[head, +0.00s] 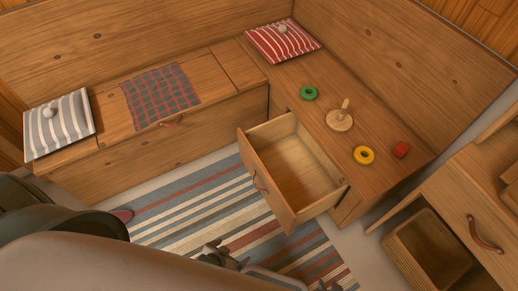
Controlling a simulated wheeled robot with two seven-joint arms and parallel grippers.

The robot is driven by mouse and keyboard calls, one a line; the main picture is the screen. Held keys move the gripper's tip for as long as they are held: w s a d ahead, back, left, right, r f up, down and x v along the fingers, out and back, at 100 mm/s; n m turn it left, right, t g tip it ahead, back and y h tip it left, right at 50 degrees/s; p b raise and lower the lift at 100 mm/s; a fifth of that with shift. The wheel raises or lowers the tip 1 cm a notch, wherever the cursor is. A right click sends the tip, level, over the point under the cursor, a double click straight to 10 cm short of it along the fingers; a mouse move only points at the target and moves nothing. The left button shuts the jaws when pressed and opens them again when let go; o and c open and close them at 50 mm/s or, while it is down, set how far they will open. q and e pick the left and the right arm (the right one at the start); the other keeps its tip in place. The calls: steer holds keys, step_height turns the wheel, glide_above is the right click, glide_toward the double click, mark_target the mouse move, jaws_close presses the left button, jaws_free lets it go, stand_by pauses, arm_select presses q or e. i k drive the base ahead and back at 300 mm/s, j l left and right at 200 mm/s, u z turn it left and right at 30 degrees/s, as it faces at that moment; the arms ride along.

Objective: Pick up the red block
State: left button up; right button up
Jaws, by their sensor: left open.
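The red block (401,150) is small and lies on the wooden bench top (378,185) at the right, near its right end. It is beside a yellow ring and apart from it. My left gripper (270,270) is at the bottom edge, over the rug, with its dark fingers spread apart and nothing seen between them. It is well away from the red block, to the lower left, and partly cut off by the frame. My right gripper is not in view.
An empty drawer (258,183) stands pulled out below the bench. A yellow ring (364,155), wooden peg stand (339,121) and green ring (309,93) are on the bench. A cabinet (480,205) with an open compartment stands at right. A striped rug (180,214) covers the floor.

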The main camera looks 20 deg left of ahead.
mark_target(400, 149)
steer(key=u, duration=0.6)
steer(key=z, duration=1.35)
steer(key=i+l+z, duration=0.2)
steer(key=i, duration=0.15)
steer(key=i+l+z, duration=0.2)
steer(key=i, duration=0.2)
